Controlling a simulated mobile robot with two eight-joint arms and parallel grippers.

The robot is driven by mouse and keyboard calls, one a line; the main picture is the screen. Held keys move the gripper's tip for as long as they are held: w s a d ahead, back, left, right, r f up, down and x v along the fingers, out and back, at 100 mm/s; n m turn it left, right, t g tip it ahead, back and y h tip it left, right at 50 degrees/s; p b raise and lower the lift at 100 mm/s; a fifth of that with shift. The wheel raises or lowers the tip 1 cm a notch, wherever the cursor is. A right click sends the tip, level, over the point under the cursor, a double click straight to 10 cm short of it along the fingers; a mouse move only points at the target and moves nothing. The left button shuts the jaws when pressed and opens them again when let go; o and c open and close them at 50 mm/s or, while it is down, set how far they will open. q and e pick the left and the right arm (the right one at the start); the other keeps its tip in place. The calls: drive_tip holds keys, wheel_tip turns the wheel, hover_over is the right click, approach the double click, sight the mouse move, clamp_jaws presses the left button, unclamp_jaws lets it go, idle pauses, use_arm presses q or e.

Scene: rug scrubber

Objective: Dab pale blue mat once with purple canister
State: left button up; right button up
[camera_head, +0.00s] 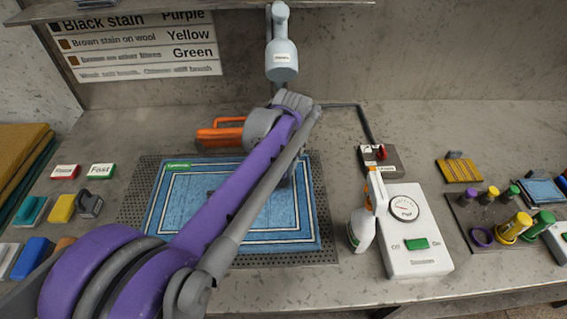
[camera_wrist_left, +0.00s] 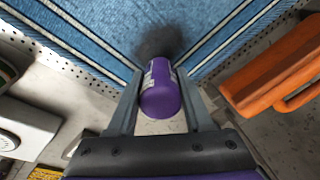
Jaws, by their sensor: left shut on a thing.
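The blue mat (camera_head: 285,229) with white border stripes lies on a dark perforated tray (camera_head: 133,207) mid-bench. It also fills the top of the left wrist view (camera_wrist_left: 215,22), with a dark smudge (camera_wrist_left: 160,40) on it. My left gripper (camera_wrist_left: 160,76) is shut on the purple canister (camera_wrist_left: 160,101), its far end pointing at the smudge. I cannot tell whether the canister touches the mat. In the head view my purple and grey arm crosses over the mat and hides the canister. My right gripper is not in view.
An orange tool (camera_head: 219,133) lies by the mat's back edge. A white gauge box (camera_head: 416,259) and a white bottle-like tool (camera_head: 362,231) stand right of the tray. Coloured blocks (camera_head: 62,207) are at left; several small canisters (camera_head: 515,226) are at right.

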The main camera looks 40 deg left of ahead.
use_arm(q)
drive_tip(key=shift+f+b, duration=0.3)
drive_tip(key=shift+f, duration=0.2)
idle(1.1)
drive_tip(key=shift+w+a+p+v, duration=0.1)
drive_tip(key=shift+a+p+v, duration=0.1)
drive_tip(key=shift+p+v, duration=0.8)
drive_tip(key=shift+w+a+p+v, duration=0.2)
drive_tip(key=shift+p+v, duration=0.45)
drive_tip(key=shift+v, duration=0.65)
drive_tip(key=shift+w+a+p+v, duration=0.1)
drive_tip(key=shift+a+p+v, duration=0.1)
drive_tip(key=shift+p+v, duration=0.85)
drive_tip(key=shift+r, duration=0.15)
drive_tip(key=shift+s, duration=0.15)
